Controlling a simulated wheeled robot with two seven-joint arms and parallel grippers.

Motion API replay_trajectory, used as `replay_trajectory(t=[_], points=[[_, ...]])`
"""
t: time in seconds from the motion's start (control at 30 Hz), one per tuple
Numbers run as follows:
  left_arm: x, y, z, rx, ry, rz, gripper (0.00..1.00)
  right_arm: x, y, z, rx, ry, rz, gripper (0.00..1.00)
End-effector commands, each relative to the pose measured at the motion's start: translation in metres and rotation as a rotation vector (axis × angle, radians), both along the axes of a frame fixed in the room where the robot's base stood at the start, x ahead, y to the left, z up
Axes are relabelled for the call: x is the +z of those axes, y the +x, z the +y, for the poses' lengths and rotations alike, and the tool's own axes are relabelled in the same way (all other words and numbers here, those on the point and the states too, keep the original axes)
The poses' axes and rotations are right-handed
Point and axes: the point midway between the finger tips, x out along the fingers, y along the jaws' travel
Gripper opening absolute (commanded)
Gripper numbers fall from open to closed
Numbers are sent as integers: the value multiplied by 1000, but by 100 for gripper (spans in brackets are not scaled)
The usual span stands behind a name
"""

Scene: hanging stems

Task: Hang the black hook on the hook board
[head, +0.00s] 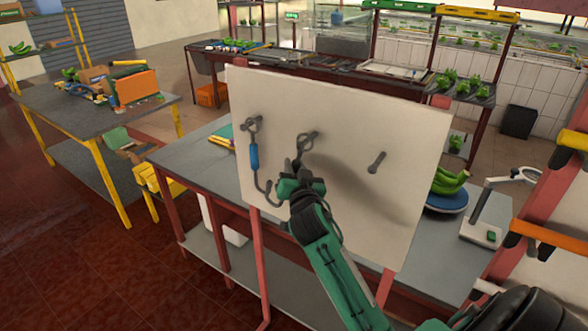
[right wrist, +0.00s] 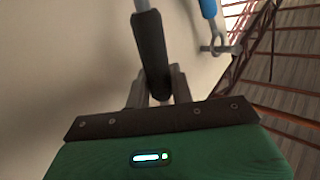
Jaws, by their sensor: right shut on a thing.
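The white hook board (head: 400,130) stands upright above a grey table. A blue-handled hook (head: 254,158) hangs from its left peg. My right gripper (head: 302,178) is in front of the board, below the middle peg. It is shut on the black hook (head: 304,144), whose metal top loop is at or around the middle peg; I cannot tell if it bears on it. In the right wrist view the black handle (right wrist: 152,52) runs up from between the fingers. The blue hook (right wrist: 208,8) shows at the upper right there. The right peg (head: 376,162) is bare. My left gripper is not in view.
Green bananas (head: 448,181) lie on a blue-topped scale right of the board. A grey table (head: 190,155) runs behind and under the board. A yellow-legged table (head: 50,110) stands at the left. Red floor (head: 60,240) is clear at lower left.

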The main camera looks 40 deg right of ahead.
Motion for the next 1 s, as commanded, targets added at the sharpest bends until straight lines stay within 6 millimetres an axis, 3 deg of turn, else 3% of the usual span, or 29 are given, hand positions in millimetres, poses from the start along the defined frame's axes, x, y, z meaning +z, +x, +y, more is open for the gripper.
replay_trajectory(t=[1.0], points=[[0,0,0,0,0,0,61,1,4,-10,-1,-1,-2,0]])
